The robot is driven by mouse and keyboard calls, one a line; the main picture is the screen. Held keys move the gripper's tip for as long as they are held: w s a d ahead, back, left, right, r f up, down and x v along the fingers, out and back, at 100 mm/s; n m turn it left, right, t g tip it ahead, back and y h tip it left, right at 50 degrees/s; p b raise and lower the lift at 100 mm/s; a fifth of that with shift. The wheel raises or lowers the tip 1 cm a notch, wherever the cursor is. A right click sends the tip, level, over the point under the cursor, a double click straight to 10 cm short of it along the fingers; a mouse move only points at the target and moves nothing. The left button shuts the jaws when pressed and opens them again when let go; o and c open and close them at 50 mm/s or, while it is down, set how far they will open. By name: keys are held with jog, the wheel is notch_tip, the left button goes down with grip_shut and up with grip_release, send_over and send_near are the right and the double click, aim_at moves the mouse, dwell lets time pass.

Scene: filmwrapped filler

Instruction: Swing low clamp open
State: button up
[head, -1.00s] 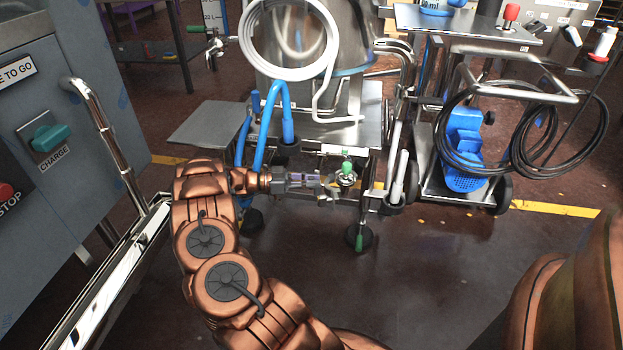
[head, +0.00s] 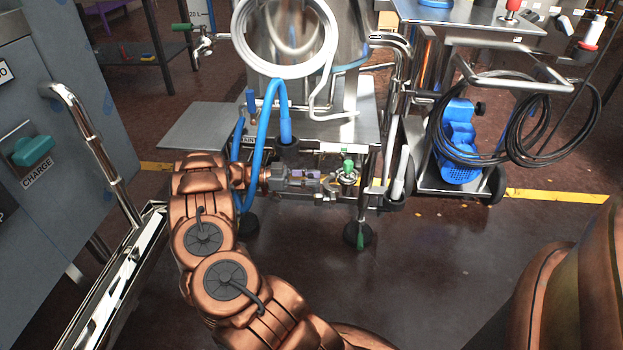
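The low clamp (head: 346,178) is a small metal fitting with a green knob on top. It sits low on the steel frame below the vessel, near the frame's front leg. My gripper (head: 322,182) reaches in from the left at about the clamp's height. Its fingertips are right beside the clamp's left side. I cannot tell whether they touch it. The fingers are small and mixed with the metal parts behind them, so their opening is not clear.
A blue hose (head: 265,130) loops close above my wrist. A steel shelf (head: 195,128) juts out behind it. A grey control cabinet with a chrome rail (head: 95,140) stands at left. A trolley with black coiled hose (head: 520,160) stands at right. Open floor lies in front.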

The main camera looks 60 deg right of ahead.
jog(key=shift+o, duration=1)
jog(key=v, duration=0.7)
jog(key=shift+w+a, duration=0.15)
jog(key=shift+w, duration=0.05)
